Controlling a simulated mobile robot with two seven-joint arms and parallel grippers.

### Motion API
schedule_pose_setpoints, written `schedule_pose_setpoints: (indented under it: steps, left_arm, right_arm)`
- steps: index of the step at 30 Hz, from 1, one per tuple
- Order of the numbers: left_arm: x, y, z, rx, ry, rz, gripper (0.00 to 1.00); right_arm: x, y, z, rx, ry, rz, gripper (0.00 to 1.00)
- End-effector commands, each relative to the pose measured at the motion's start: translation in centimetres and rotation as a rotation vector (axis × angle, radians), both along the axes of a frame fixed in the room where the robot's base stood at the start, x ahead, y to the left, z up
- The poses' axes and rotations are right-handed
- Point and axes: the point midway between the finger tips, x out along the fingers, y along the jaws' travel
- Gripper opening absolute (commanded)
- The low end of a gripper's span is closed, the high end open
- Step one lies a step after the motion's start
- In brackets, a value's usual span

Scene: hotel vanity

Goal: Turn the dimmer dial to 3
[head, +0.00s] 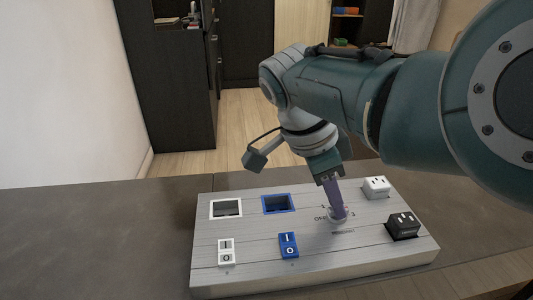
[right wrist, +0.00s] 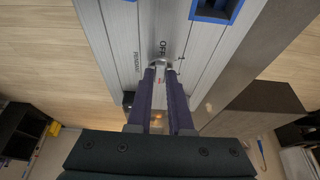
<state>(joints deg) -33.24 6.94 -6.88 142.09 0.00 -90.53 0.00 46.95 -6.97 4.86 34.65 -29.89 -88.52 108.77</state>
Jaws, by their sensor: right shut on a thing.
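The dimmer dial (head: 338,216) is a small light grey knob on the right half of a brushed-metal panel (head: 262,262). Printed marks surround it, with OFF at its left and 3 at its right in the head view. My right gripper (head: 337,208) points down at the dial, its purple fingers shut on it. The right wrist view shows the dial (right wrist: 160,64) between the fingertips (right wrist: 161,72), with OFF printed just above it. The fingers cover much of the dial, so I cannot tell which mark it points to. My left gripper is not in view.
The panel also bears a white rocker switch (head: 226,251), a blue rocker switch (head: 289,245), a white-framed window (head: 226,208) and a blue-framed one (head: 277,203). A white plug block (head: 377,187) and a black one (head: 403,225) stand close right of the dial. The dark counter (head: 90,240) is clear at left.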

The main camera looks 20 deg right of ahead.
Motion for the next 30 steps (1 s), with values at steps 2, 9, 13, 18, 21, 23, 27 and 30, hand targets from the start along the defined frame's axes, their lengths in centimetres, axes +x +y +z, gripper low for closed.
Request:
schedule_pose_setpoints:
  steps: [2, 9, 13, 18, 21, 23, 27, 30]
  left_arm:
    - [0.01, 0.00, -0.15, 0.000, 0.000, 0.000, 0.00]
    - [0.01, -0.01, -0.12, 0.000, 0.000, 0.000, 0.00]
    - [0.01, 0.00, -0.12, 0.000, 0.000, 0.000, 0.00]
    - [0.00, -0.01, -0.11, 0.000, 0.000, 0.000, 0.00]
    - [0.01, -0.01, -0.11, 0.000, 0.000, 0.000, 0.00]
    - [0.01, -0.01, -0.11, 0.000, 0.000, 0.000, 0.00]
    - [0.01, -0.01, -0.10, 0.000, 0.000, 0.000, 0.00]
    - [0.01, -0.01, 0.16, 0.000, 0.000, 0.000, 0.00]
  right_arm:
    - [-0.02, -0.04, -0.11, 0.000, 0.000, -0.009, 0.00]
    - [-0.03, -0.06, -0.07, 0.000, 0.000, -0.012, 0.00]
    - [-0.03, -0.06, -0.07, 0.000, 0.000, -0.012, 0.00]
    - [-0.03, -0.05, -0.06, 0.000, 0.000, -0.011, 0.38]
    - [-0.02, -0.04, -0.05, 0.000, 0.000, -0.010, 0.49]
    - [-0.02, -0.03, -0.04, 0.000, -0.001, -0.009, 0.49]
    - [0.00, -0.02, -0.01, 0.000, -0.001, -0.009, 0.49]
    - [0.06, 0.13, 0.43, 0.001, -0.002, -0.009, 0.49]
